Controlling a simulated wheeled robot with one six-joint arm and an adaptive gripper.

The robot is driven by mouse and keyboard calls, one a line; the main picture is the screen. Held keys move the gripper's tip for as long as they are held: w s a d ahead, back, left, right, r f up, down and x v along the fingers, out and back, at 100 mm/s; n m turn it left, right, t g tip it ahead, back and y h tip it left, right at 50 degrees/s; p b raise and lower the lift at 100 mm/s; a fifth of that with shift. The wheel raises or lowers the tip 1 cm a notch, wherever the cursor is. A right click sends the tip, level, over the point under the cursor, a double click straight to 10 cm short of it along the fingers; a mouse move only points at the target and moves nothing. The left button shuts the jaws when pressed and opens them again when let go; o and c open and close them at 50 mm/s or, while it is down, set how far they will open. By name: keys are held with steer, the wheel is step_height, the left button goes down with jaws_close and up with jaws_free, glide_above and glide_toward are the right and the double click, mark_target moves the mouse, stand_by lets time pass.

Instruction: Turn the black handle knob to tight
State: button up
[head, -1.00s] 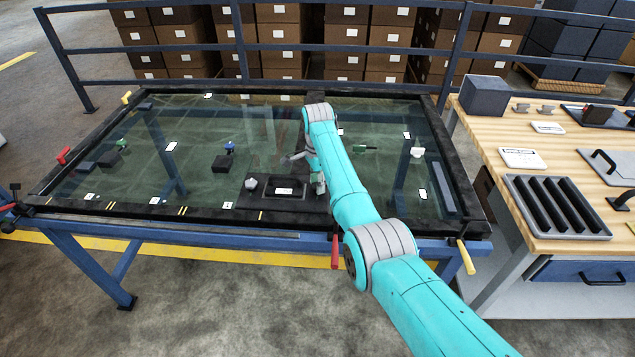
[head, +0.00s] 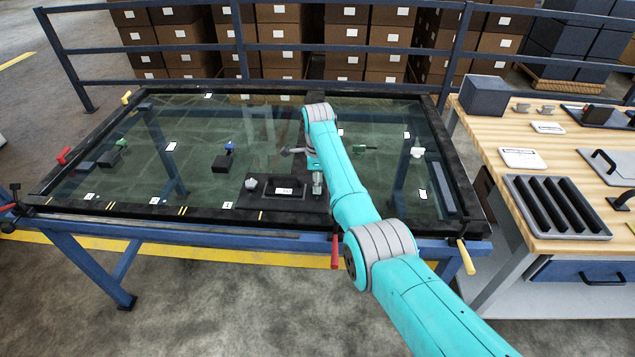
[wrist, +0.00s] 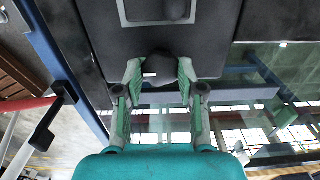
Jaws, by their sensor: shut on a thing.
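In the wrist view the black knob (wrist: 161,65) sits between the two pale fingers of my gripper (wrist: 160,78). The fingers are shut on its sides, and a small white mark shows on the knob's near left. The knob is on a dark plate (wrist: 105,38) at the edge of the glass. In the head view this plate (head: 262,203) lies at the front of the glass table and carries a black bar handle with a white label (head: 285,190) and a grey faceted knob (head: 251,184) at its left. My gripper (head: 318,188) is at the plate's right end; my arm partly hides the held knob there.
The glass panel (head: 200,130) in its black frame holds several small clamps and blocks. A red handle (head: 335,252) and a yellow handle (head: 466,257) hang at the front edge. A wooden bench (head: 560,235) with a ribbed tray (head: 557,236) stands on the right.

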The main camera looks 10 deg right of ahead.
steer(key=o, duration=1.1)
steer(key=shift+o, duration=0.2)
steer(key=shift+r, duration=0.1)
step_height(320, 180, up, 12)
